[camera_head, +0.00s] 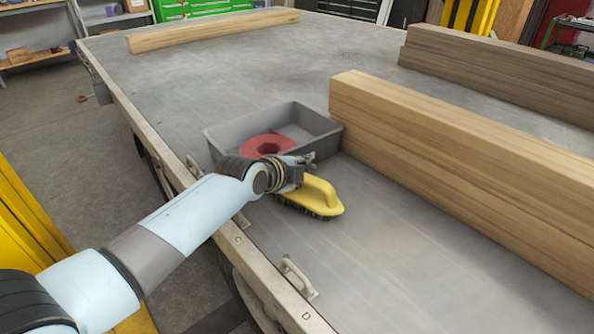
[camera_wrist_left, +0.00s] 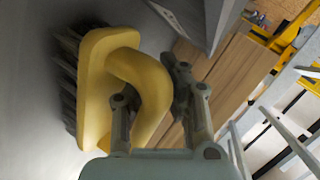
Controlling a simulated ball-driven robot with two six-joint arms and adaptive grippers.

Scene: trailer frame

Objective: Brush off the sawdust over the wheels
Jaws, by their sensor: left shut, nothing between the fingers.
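A yellow brush (camera_head: 318,196) with dark bristles lies on the grey trailer deck (camera_head: 400,250), next to the front of a grey tray. It also shows in the left wrist view (camera_wrist_left: 97,85), its looped handle close in front of my fingers. My left gripper (camera_head: 297,172) is at the brush's handle end. It is shut with nothing between its fingers; in the left wrist view its fingertips (camera_wrist_left: 150,82) overlap the handle, and contact is unclear. My right gripper is out of view. I see no wheels and cannot make out sawdust.
The grey tray (camera_head: 222,142) holds a red ring (camera_head: 268,147). Long timber beams (camera_head: 450,150) lie right of it, with darker timbers (camera_head: 500,62) behind and a single beam (camera_head: 210,32) at the far left. The pale deck rail (camera_head: 262,277) carries handles. The deck front is clear.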

